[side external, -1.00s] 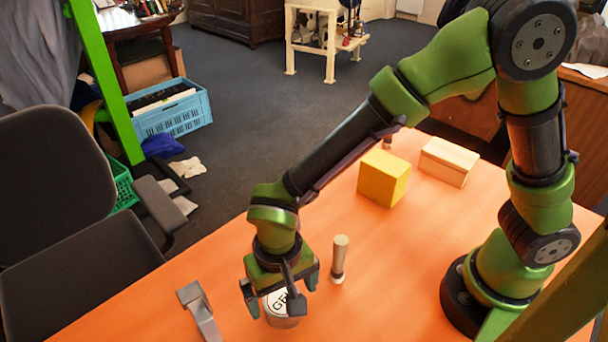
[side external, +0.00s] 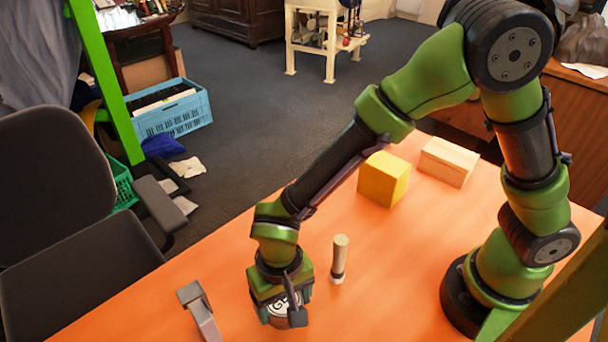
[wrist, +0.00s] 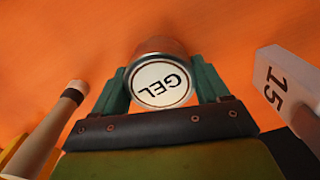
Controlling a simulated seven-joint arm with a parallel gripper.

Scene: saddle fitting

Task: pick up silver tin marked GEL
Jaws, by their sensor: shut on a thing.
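The silver tin marked GEL (wrist: 162,83) stands on the orange table between the two fingers of my gripper (wrist: 160,88) in the wrist view. Its white lid with black letters faces the camera. In the side view my gripper (side external: 281,308) is low over the table and covers most of the tin (side external: 277,304); only part of the lid and side shows. The fingers are shut on the tin, one on each side. I cannot tell any gap between the tin and the table.
A wooden-handled cylinder with a dark band (side external: 339,260) stands just right of my gripper. A grey metal piece marked 15 (wrist: 285,88) lies on the other side, also in the side view (side external: 199,308). A yellow block (side external: 384,180) and a wooden block (side external: 447,162) sit farther back.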

